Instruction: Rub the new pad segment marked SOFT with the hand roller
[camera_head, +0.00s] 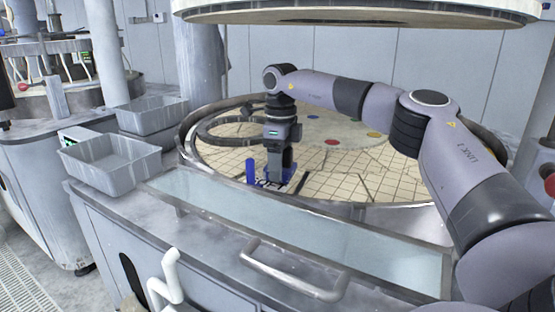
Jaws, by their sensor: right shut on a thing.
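My right arm reaches in from the right, over the round platen. My right gripper (276,182) points down near the platen's front rim and is shut on a small tool. A blue upright part (250,172) shows just left of the gripper and looks like part of the hand roller; the rest is mostly hidden by the gripper. The cream pad with dark grid lines (335,184) covers the platen under and around it. I cannot read a SOFT mark, nor tell whether the roller touches the pad. My left gripper is not in view.
A raised metal rim (186,150) runs round the platen. A large round upper plate (360,14) hangs above. Grey bins (112,168) stand at the left. The pale ledge (300,232) in front is clear, with a metal handle (290,278) below it.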

